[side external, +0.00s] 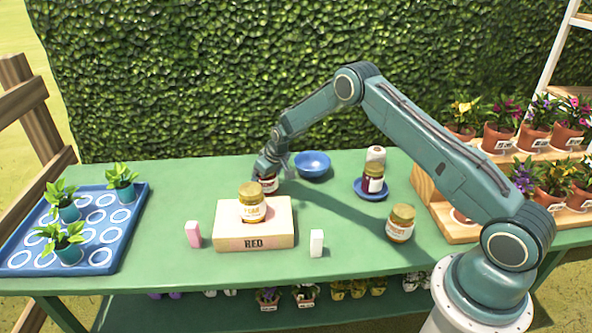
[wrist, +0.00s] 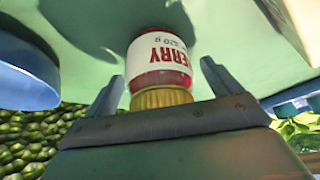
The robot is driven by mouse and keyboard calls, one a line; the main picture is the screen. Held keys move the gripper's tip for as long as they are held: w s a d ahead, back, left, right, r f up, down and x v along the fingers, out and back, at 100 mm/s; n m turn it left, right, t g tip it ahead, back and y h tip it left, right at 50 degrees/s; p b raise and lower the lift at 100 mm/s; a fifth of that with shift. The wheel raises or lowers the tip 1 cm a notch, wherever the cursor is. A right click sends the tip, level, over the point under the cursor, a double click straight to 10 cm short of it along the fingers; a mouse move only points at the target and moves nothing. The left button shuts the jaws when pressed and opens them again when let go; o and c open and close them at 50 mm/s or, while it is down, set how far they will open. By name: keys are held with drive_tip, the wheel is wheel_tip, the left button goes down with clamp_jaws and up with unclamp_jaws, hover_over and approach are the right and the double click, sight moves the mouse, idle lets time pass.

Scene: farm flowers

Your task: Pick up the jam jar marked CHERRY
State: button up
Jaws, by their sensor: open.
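A jar of red jam with a gold lid (wrist: 160,62) stands between the two fingers of my gripper (wrist: 161,80) in the wrist view. Its white label shows upside down and reads "ERRY" and a weight; the start of the word is cut off. The fingers are open, one on each side of the jar, with gaps visible. In the side external view my gripper (side external: 272,168) is low over this jar (side external: 269,184), behind the wooden block, and hides its lid.
A dark jar (side external: 373,179) sits on a blue saucer (side external: 371,195), another jar (side external: 400,224) at right. A blue bowl (side external: 312,165) is close beside my gripper. Pink (side external: 193,234) and white (side external: 316,243) small blocks stand in front.

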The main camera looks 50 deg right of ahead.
drive_tip(key=shift+r, duration=0.1)
drive_tip(key=c, duration=1.4)
drive_tip(key=shift+r, duration=0.15)
wheel_tip(320, 180, up, 20)
idle(0.5)
